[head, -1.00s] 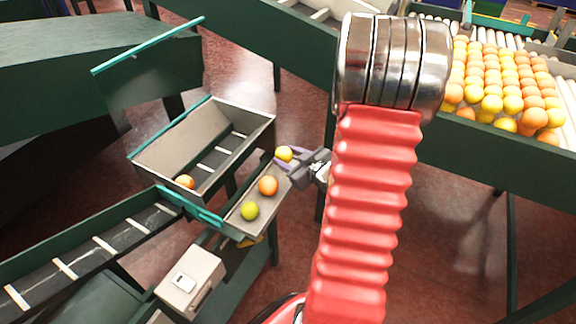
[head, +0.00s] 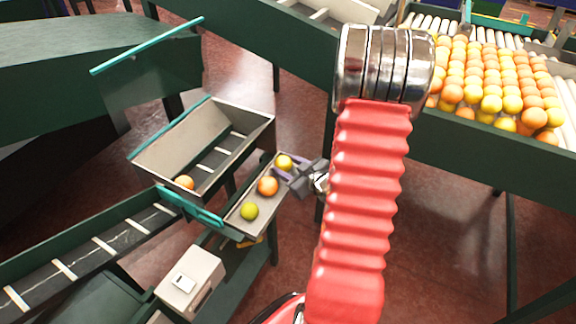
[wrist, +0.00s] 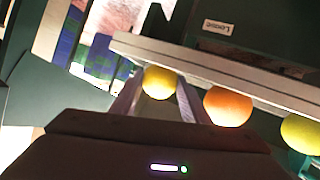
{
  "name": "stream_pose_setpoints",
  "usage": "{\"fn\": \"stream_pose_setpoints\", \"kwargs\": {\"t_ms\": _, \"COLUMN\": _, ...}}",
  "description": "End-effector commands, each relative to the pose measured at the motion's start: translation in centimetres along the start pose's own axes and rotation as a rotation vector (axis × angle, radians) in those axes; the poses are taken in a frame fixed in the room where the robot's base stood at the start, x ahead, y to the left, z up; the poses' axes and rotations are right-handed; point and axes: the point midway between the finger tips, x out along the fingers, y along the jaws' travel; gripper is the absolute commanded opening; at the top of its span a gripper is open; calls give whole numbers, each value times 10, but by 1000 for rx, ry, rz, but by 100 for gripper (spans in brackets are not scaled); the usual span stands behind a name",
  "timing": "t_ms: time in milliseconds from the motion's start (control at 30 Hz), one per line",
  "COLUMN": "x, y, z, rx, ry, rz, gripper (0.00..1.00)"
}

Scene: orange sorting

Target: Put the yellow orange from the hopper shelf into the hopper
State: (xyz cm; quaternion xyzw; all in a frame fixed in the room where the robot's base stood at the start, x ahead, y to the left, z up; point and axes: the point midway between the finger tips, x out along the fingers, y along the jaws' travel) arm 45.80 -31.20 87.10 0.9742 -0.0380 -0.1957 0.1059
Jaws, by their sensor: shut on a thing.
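The yellow orange (head: 284,162) sits at the far end of the hopper shelf (head: 238,223), and it also shows in the wrist view (wrist: 159,82). My gripper (head: 287,167) is shut on it, with one purple finger on each side. An orange fruit (head: 268,186) and a yellow-green fruit (head: 250,211) lie on the same shelf nearer the front. In the wrist view they line up to the right of my fingers. The hopper (head: 172,146) is a grey slanted bin just left of the shelf. One orange fruit (head: 185,182) lies in its lower left part.
A dark conveyor (head: 85,256) with white slats runs up to the hopper's lower end. A grey control box (head: 189,282) stands below the shelf. A bed of many oranges (head: 497,85) lies on rollers at the upper right.

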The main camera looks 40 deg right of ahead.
Motion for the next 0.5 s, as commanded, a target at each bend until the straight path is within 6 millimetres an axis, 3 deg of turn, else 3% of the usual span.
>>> {"fn": "stream_pose_setpoints", "kwargs": {"t_ms": 300, "x": 2, "y": -1, "z": 3, "rx": -1, "ry": 0, "rz": -1, "gripper": 18}}
{"fn": "stream_pose_setpoints", "kwargs": {"t_ms": 333, "x": 2, "y": -1, "z": 3, "rx": -1, "ry": 0, "rz": -1, "gripper": 43}}
{"fn": "stream_pose_setpoints", "kwargs": {"t_ms": 500, "x": 2, "y": -1, "z": 3, "rx": -1, "ry": 0, "rz": -1, "gripper": 55}}
